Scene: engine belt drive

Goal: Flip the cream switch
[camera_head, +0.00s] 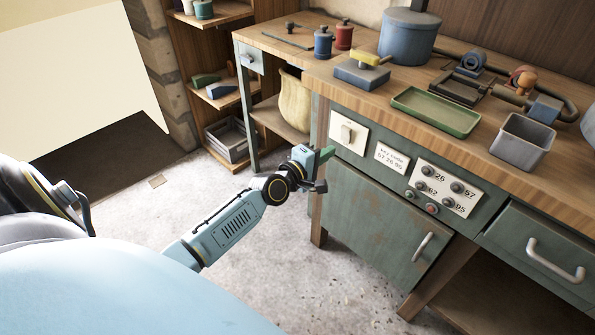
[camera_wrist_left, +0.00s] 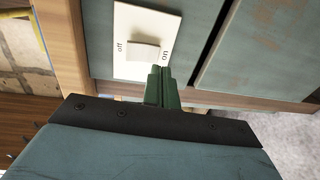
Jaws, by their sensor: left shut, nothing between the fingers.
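The cream switch (camera_head: 347,133) sits on a cream plate on the green front panel of the workbench, at its left end. In the left wrist view the switch (camera_wrist_left: 142,50) is close, with "off" printed to its left and "on" to its right. My left gripper (camera_head: 327,153) is shut and empty, its green fingers pointing at the panel just below and left of the switch plate. In the left wrist view the fingertips (camera_wrist_left: 161,72) overlap the plate's edge near "on"; I cannot tell whether they touch. My right gripper is not in view.
Right of the switch are a key code label (camera_head: 392,158) and a knob panel (camera_head: 445,187). A cabinet door (camera_head: 380,225) is below. The bench top holds a green tray (camera_head: 435,111), a grey bin (camera_head: 522,142) and a blue pot (camera_head: 408,38).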

